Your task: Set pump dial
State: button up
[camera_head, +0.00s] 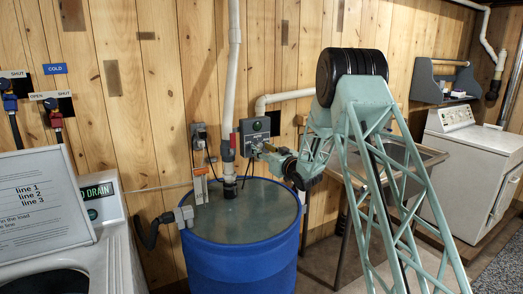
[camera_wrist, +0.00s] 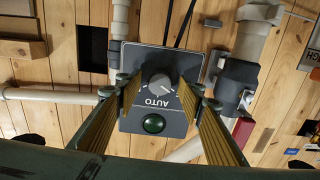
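The pump control box (camera_head: 254,133) is a dark grey box on the plank wall above the blue drum, with a green light on its upper part. In the wrist view the box (camera_wrist: 150,60) appears upside down, with a grey round dial (camera_wrist: 160,82), the inverted word AUTO beside it and a green lamp (camera_wrist: 154,124). My gripper (camera_wrist: 159,90) is open, its two yellow-brown-padded fingers on either side of the dial with gaps between. Contact with the box is unclear. In the head view my gripper (camera_head: 265,150) hides the dial. The dial's exact pointer direction is too small to read.
A blue drum (camera_head: 240,262) stands below the box, with a white pipe (camera_head: 234,60) rising from its lid. Another grey box (camera_head: 199,132) is left of the control box. A metal sink (camera_head: 405,152) and a white washer (camera_head: 470,160) stand to the right.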

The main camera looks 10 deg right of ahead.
jog(key=shift+w+a, duration=0.1)
jog(key=shift+w, duration=0.05)
jog(key=shift+c, duration=0.3)
jog(key=c, duration=0.8)
jog(key=shift+m, duration=0.4)
jog(key=m, duration=0.5)
jog(key=m+p, duration=0.2)
jog(key=m, duration=0.4)
jog(key=shift+r, duration=0.1)
